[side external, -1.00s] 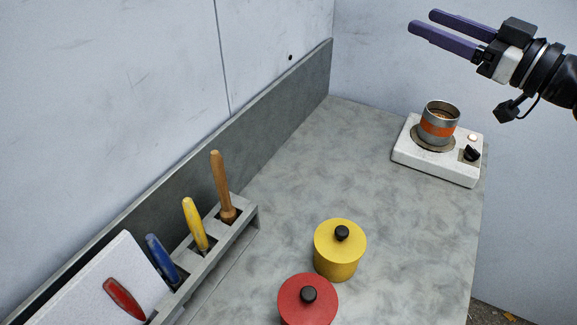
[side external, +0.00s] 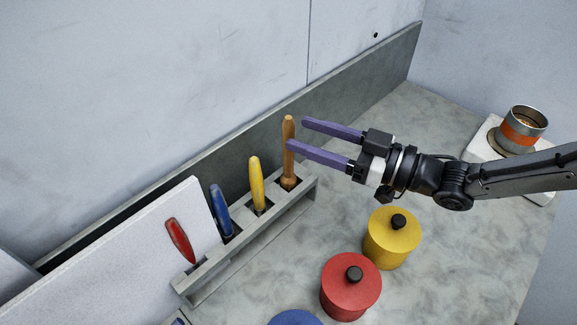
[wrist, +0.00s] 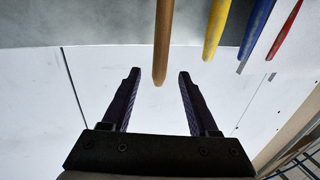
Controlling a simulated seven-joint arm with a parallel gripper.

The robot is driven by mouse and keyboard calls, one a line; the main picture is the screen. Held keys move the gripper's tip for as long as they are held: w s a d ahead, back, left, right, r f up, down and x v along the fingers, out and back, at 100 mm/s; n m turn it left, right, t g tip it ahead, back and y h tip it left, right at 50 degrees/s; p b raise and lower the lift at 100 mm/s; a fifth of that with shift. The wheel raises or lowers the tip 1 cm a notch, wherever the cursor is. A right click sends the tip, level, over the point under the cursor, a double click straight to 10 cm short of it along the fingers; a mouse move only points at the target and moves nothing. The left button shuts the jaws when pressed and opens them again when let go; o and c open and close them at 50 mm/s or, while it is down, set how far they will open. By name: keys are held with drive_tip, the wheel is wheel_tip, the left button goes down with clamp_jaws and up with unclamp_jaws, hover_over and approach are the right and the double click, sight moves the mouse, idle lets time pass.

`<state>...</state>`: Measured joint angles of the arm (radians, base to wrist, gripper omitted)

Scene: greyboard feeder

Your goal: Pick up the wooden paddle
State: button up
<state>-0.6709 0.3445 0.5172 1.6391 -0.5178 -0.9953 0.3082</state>
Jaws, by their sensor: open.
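The wooden paddle (side external: 289,150) stands upright, handle up, in the far-end slot of a grey rack (side external: 250,235). Its lower end is hidden in the rack. My gripper (side external: 297,133) has two purple fingers. It is open and empty, level with the upper part of the handle, the tips pointing left toward it. In the wrist view the gripper (wrist: 157,74) has its fingertips on either side of the handle's end.
Yellow (side external: 256,183), blue (side external: 220,210) and red (side external: 180,240) handles stand in the same rack. Yellow (side external: 385,245) and red (side external: 345,295) lidded pots stand in front of it. A tin (side external: 525,115) sits on a white burner at the back right. A low grey backboard (side external: 350,85) runs behind the rack.

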drive_tip(key=x, duration=0.7)
clamp_jaws()
idle(0.3)
